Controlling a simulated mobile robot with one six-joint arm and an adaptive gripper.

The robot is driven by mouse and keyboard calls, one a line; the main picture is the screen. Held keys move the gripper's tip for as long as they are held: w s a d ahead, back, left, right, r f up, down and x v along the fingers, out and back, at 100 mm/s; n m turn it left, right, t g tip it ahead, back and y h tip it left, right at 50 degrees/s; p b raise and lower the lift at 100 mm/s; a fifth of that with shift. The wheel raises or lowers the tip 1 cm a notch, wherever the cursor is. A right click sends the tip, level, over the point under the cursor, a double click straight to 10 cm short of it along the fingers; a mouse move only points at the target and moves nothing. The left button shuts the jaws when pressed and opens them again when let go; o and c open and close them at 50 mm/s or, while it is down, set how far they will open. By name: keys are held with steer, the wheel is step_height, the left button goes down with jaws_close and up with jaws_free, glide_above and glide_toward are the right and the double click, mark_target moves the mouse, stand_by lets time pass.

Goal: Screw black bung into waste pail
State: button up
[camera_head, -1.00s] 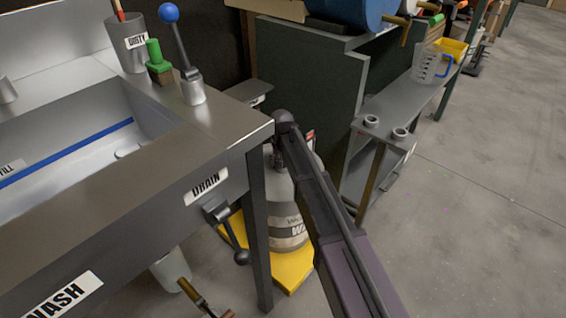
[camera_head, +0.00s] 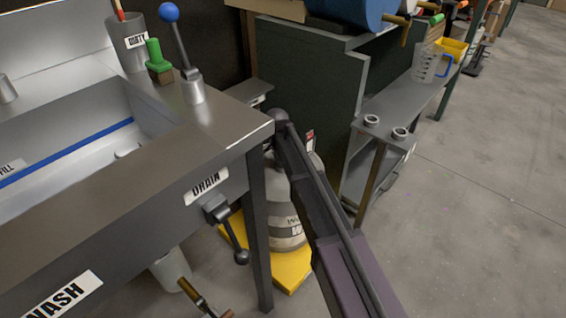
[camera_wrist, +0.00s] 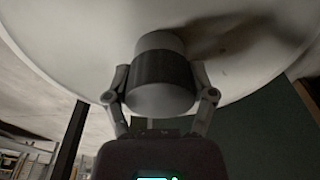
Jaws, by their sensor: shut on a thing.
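The waste pail (camera_head: 282,208) is a pale grey vessel with a partly hidden label, standing beside the sink's front leg. In the wrist view its broad pale surface (camera_wrist: 75,45) fills the upper part. My gripper (camera_wrist: 161,82) has one finger on each side of a short cylinder with a dark band, the black bung (camera_wrist: 163,68), and is shut on it. The bung's near face looks lighter grey. It lines up with a pale neck on the pail; I cannot tell how far it is seated. In the head view my arm hides the gripper and bung.
The pail stands on a yellow base (camera_head: 292,272). The steel sink (camera_head: 150,185) with its drain lever (camera_head: 229,232) is close on the left. A dark green cabinet (camera_head: 312,75) and grey shelf (camera_head: 395,110) stand behind and right. Open floor (camera_head: 480,230) lies to the right.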

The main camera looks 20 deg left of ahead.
steer(key=shift+m, duration=0.9)
steer(key=o, duration=1.1)
steer(key=n, duration=0.6)
steer(key=shift+n+y, duration=0.3)
steer(key=shift+n, duration=0.1)
steer(key=n, duration=0.7)
steer(key=shift+y, duration=0.4)
